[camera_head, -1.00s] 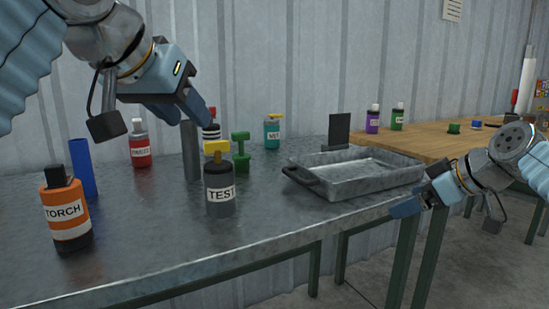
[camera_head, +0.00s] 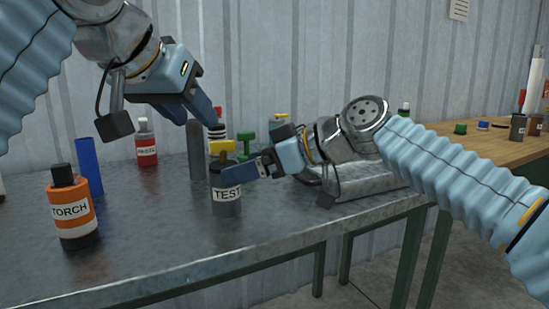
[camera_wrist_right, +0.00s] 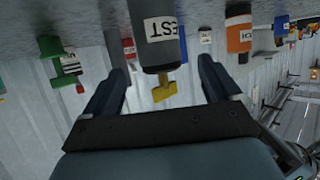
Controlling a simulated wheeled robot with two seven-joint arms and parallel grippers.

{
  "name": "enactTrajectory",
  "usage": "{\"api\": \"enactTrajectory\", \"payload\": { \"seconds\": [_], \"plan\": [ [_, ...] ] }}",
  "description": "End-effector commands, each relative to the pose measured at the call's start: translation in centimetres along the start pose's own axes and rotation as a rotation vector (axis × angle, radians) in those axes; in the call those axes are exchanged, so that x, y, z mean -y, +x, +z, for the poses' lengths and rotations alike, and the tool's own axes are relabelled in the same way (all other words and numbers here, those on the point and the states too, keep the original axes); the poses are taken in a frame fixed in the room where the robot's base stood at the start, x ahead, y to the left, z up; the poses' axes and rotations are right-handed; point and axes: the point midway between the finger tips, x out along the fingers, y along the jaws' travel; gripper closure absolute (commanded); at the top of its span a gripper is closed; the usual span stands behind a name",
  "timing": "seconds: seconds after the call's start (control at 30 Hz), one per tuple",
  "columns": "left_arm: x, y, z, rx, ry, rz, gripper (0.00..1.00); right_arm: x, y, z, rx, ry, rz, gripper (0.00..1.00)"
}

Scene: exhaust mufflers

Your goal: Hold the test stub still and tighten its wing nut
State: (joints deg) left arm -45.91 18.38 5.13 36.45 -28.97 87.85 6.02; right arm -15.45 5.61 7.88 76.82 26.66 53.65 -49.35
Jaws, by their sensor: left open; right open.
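The test stub (camera_head: 226,202) is a dark grey cylinder with a white TEST label, standing upright on the metal table. Its yellow wing nut (camera_head: 221,147) is on top. In the right wrist view the stub (camera_wrist_right: 158,50) appears upside down, with the yellow wing nut (camera_wrist_right: 164,90) below its body. My right gripper (camera_head: 240,171) is open at the stub's right side. In its wrist view the stub shows between the two spread fingers (camera_wrist_right: 163,75), with gaps on both sides. My left gripper (camera_head: 192,112) is open and empty, above and left of the wing nut.
An orange TORCH bottle (camera_head: 72,214), a blue cylinder (camera_head: 88,166) and a grey cylinder (camera_head: 195,150) stand left of the stub. My right arm partly covers the metal tray (camera_head: 372,180).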

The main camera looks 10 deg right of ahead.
Motion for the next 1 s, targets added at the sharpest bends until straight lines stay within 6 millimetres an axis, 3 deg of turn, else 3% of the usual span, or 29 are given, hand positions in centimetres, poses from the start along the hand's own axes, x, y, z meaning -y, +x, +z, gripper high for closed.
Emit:
{"api": "enactTrajectory", "payload": {
  "seconds": [0.2,0.4,0.8,1.0],
  "plan": [
    [0.0,0.0,0.0,0.0,0.0,0.0,0.57,0.0,4.7,0.0,0.002,0.001,-0.002,0.09],
    [0.0,0.0,0.0,0.0,0.0,0.0,0.57,0.0,7.2,0.0,0.0,0.001,0.0,0.09],
    [0.0,0.0,0.0,0.0,0.0,0.0,0.57,-0.1,8.0,0.0,0.0,0.001,0.001,0.09],
    [0.0,0.0,0.0,0.0,0.0,0.0,0.57,-0.1,8.0,0.0,0.0,0.001,0.001,0.4]
  ]
}}
